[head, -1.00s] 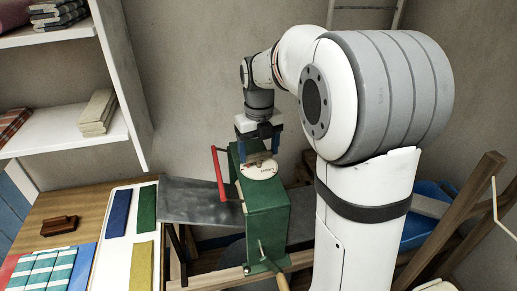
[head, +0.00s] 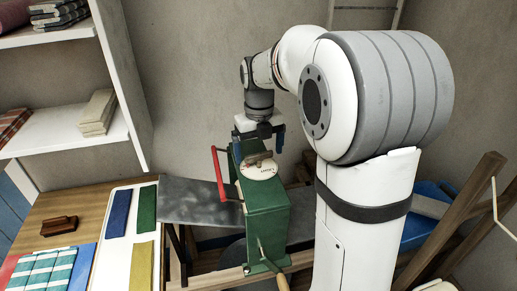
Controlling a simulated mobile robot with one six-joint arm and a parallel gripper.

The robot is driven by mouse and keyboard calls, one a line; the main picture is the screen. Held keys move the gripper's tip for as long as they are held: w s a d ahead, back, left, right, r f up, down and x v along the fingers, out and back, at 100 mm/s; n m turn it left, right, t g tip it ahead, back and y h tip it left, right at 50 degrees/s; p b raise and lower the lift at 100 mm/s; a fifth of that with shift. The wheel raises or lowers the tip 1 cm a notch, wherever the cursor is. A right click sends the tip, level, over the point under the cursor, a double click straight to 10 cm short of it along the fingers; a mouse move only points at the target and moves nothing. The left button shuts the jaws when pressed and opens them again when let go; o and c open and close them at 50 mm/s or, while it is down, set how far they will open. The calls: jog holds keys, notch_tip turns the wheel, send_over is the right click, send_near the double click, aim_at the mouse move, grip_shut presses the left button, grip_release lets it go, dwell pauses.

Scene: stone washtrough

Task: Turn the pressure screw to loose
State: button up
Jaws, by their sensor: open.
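The pressure screw's brownish bar handle (head: 258,157) sits on top of the green wringer housing (head: 266,222). Around its foot is a white dial plate (head: 260,172) with small dark lettering that I cannot read fully. My gripper (head: 259,150) points down over the housing top, its blue-grey fingers spread wide on the left and right of the handle. It is open, with gaps visible beside the handle. Whether the fingertips reach down to the handle's height is hard to tell.
A red lever (head: 217,172) stands on the housing's left side, and a crank with a wooden grip (head: 282,282) is at its front. A grey board (head: 192,202) extends left. A white tray (head: 116,253) holds coloured cloths. Shelves (head: 75,130) stand at left.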

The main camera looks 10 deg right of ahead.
aim_at(259, 153)
notch_tip(259, 153, up, 8)
jog(key=shift+f, duration=0.1)
dwell(0.4)
